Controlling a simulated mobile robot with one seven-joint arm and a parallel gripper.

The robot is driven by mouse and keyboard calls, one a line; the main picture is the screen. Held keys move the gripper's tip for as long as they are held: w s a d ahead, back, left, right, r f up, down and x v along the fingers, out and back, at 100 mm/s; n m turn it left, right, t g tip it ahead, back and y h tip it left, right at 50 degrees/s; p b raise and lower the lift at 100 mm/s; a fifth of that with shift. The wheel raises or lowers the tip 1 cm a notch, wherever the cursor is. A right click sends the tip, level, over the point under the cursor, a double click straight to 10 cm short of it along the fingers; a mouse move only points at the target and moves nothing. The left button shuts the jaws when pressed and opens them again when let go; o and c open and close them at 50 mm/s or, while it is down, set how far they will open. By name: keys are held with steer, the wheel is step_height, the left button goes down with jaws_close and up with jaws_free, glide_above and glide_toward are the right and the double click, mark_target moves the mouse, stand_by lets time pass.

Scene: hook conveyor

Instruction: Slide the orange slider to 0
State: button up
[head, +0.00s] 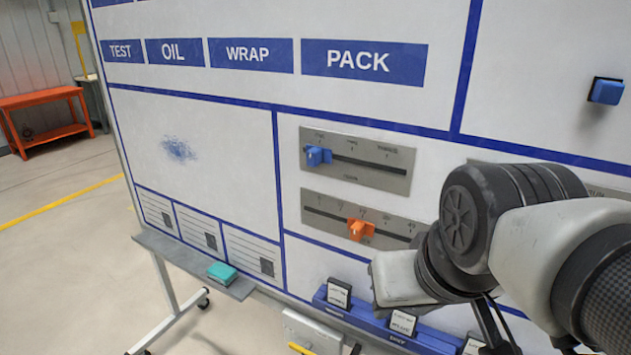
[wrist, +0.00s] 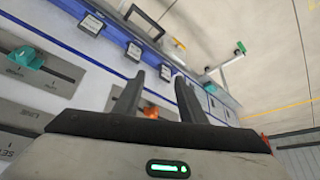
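The orange slider (head: 360,229) sits on the slot of the lower grey plate (head: 318,217) on the white board, a little right of the slot's middle in the visible part. The small scale marks are too fine to read, and my arm hides the plate's right end. In the wrist view the orange slider (wrist: 151,112) shows small beyond and between the two fingers. My gripper (wrist: 158,80) is open and empty, with its fingers apart from the slider. In the head view my arm hides the fingers.
A plate with a blue slider (head: 318,156) is just above. A blue rack (head: 372,326) holding dark cards (head: 339,293) juts out below. A teal block (head: 222,271) lies on the grey ledge (head: 190,262). A teal slider (wrist: 28,57) shows in the wrist view.

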steer(key=n+t+h+p, duration=0.1)
steer(key=n+t+h, duration=0.85)
steer(key=n, duration=1.95)
glide_toward(355, 230)
steer(key=shift+h, duration=0.25)
steer(key=b+x, duration=0.2)
steer(key=b, duration=0.1)
steer(key=b+x, duration=0.6)
steer(key=shift+w+a+f, duration=0.1)
steer(key=shift+w+f, duration=0.05)
steer(key=shift+f, duration=0.1)
steer(key=shift+w+d+r, duration=0.2)
steer(key=shift+w+d, duration=0.1)
steer(key=shift+w, duration=0.15)
jaws_close()
